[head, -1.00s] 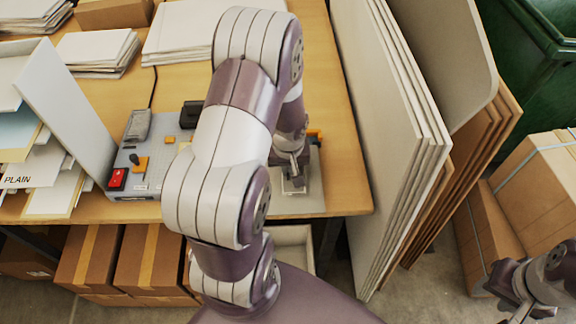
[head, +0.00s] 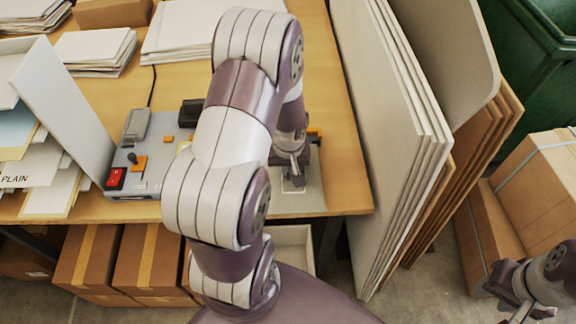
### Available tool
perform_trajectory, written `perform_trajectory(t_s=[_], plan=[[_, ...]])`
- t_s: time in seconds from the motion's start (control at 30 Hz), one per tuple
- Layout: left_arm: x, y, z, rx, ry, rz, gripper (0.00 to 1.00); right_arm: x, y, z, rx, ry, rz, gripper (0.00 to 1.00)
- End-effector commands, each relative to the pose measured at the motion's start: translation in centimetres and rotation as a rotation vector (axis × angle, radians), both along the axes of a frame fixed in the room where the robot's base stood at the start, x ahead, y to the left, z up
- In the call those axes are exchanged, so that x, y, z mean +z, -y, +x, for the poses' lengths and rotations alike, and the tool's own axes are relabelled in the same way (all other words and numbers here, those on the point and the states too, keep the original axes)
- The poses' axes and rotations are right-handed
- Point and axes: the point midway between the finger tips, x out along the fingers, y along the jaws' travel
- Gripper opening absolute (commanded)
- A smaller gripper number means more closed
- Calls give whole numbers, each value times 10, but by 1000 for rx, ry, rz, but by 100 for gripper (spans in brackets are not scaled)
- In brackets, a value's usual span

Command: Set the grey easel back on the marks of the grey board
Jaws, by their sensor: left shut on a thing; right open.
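The grey board (head: 312,203) lies on the table's front right part, partly hidden behind my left arm. A small pale outlined patch shows on it, just below the fingers. My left gripper (head: 294,178) points down over the board and is shut on a small grey piece, which I take to be the grey easel. The fingers and arm hide most of it, and I cannot tell whether it touches the board. My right gripper (head: 518,312) is at the lower right corner, away from the table, open and partly cut off by the frame.
The grey laminator panel (head: 150,165) with a red switch stands left of my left arm. A sorter with papers (head: 75,110) is further left. White boards (head: 385,150) lean beside the table's right edge. Cartons (head: 540,190) stand at the right. Paper stacks (head: 95,50) are at the back.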

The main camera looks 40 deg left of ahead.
Motion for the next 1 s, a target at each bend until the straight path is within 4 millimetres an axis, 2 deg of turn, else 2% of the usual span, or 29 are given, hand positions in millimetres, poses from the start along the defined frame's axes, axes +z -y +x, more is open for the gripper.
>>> perform_trajectory(t_s=[0.17,0.2,0.23,0.57,1.0], plan=[[0,0,0,0,0,0,0,0,0,0,0,0,0,43],[0,0,0,0,0,0,12,0,0,0,0,0,0,43],[0,0,0,0,0,0,16,0,0,0,0,0,0,43],[1,0,0,0,0,0,16,1,0,0,0,0,0,43],[18,0,0,0,0,0,16,16,0,0,0,0,0,43]])
